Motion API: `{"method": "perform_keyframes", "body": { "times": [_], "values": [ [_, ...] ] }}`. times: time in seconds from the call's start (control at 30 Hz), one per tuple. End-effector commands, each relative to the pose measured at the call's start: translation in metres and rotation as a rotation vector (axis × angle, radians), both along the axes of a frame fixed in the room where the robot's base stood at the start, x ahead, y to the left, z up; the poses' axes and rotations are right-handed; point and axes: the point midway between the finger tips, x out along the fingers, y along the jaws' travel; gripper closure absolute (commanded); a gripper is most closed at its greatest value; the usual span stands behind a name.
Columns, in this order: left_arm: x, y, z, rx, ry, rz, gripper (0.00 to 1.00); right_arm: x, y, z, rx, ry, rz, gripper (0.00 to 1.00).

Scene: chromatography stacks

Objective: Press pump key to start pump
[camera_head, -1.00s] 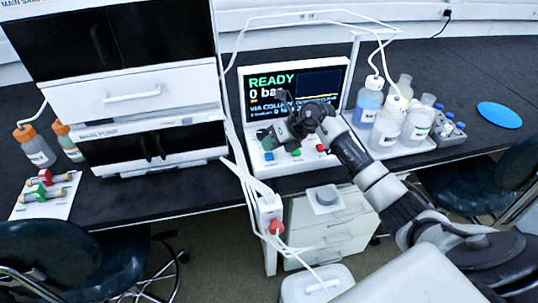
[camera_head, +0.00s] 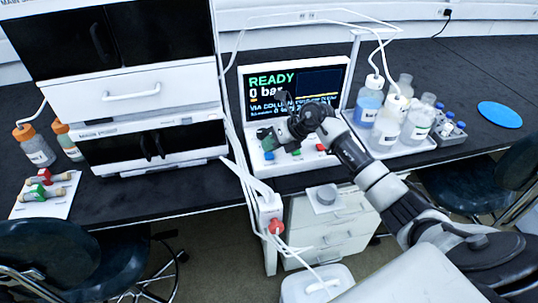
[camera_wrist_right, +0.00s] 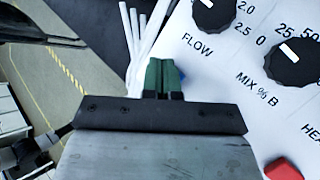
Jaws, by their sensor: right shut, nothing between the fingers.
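The white pump console (camera_head: 285,172) stands at the front of the bench. Its screen (camera_head: 266,82) reads READY and 0 bar. On its sloped panel are a blue key (camera_head: 269,156), a green key (camera_head: 296,152) and a red key (camera_head: 320,147); no key labels are readable. My right gripper (camera_head: 266,134) is over the panel's left part, above the blue key. In the right wrist view its green fingertips (camera_wrist_right: 161,75) are shut and empty, with a bit of blue beside them. Contact with a key cannot be told. The red key (camera_wrist_right: 283,169) also shows there. My left gripper is not in view.
The FLOW knob (camera_wrist_right: 213,14) and MIX % B knob (camera_wrist_right: 293,62) rise from the panel. White tubes (camera_head: 233,130) run along the console's left side. A tray of bottles (camera_head: 388,148) stands right, a stacked instrument (camera_head: 150,140) left. Bench at far right is mostly clear.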

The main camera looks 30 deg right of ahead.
Motion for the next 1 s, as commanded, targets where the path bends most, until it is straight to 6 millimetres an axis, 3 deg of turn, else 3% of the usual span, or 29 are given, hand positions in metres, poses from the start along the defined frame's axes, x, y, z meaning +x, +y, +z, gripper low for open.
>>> {"method": "perform_keyframes", "body": {
  "times": [1.0],
  "values": [
    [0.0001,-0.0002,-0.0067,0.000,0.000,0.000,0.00,0.0002,-0.0001,-0.0098,0.000,-0.001,-0.001,1.00]
  ]
}}
